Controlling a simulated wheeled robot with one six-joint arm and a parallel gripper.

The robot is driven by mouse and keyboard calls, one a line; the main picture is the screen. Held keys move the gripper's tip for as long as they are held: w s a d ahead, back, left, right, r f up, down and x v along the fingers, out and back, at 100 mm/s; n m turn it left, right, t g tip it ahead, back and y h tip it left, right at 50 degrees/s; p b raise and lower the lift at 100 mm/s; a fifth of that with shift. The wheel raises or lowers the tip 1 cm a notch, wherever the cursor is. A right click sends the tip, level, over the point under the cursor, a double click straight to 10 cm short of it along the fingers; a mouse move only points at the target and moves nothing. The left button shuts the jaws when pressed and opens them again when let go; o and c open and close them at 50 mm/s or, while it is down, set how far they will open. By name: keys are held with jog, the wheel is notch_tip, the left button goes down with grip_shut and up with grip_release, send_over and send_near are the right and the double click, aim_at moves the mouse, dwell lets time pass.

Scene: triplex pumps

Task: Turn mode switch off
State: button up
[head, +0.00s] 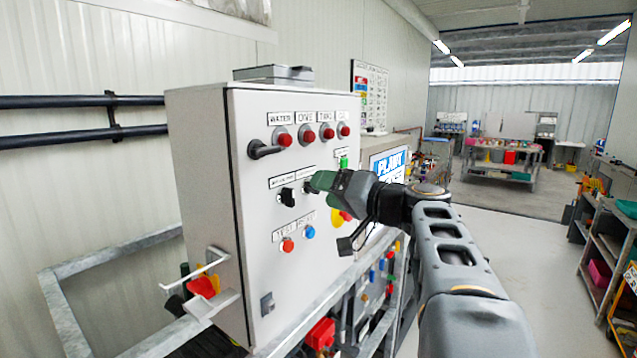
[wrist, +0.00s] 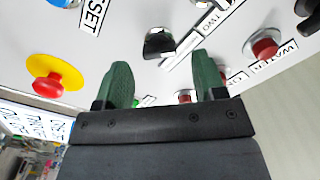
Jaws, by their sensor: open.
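The grey control panel (head: 206,150) stands left of centre in the head view. It carries two black rotary switches: a left one (head: 287,196) under a small label, and a right one partly hidden behind my gripper (head: 318,182). I cannot read which is the mode switch. In the wrist view, a black switch knob (wrist: 160,43) lies ahead of and roughly between the green fingertips of my gripper (wrist: 162,68), with a label reading "TWO" beside it.
Red buttons (head: 285,139) line the panel's upper part beside a black handle (head: 263,150). A red-on-yellow stop button (wrist: 47,84) and a blue button (head: 310,232) are near my gripper. A metal frame (head: 75,310) surrounds the panel's base. Open floor lies right.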

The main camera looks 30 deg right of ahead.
jog(key=shift+x, duration=1.35)
jog(key=shift+c, duration=0.2)
jog(key=c, duration=0.9)
